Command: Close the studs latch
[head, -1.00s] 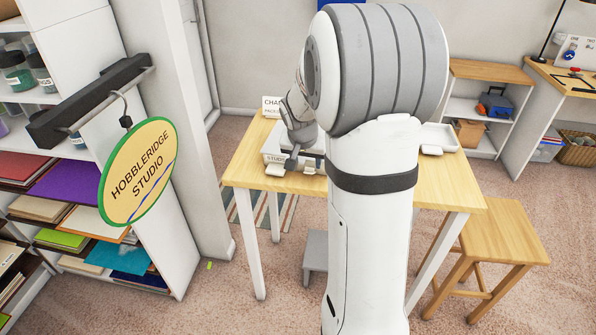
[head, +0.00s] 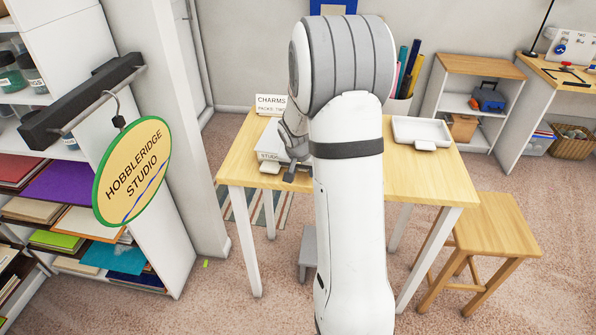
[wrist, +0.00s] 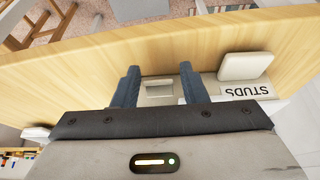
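The studs box (head: 268,140) is a pale box with a STUDS label, near the left front of the wooden table. In the wrist view its STUDS label (wrist: 247,92) reads upside down, beside a white rounded tab (wrist: 245,66). My gripper (head: 291,174) is low at the box's front, just right of the label. In the wrist view my gripper (wrist: 159,82) has its two blue-grey fingers apart, with a small pale grey plate (wrist: 159,88) visible between them. I cannot tell whether this plate is the latch, or whether a finger touches it. My arm hides the box's right part.
A CHARMS sign (head: 270,104) stands behind the box. A white tray (head: 421,131) lies on the table (head: 425,178) at right. A wooden stool (head: 488,225) stands right of the table. A hanging Hobbleridge Studio sign (head: 131,172) is at left.

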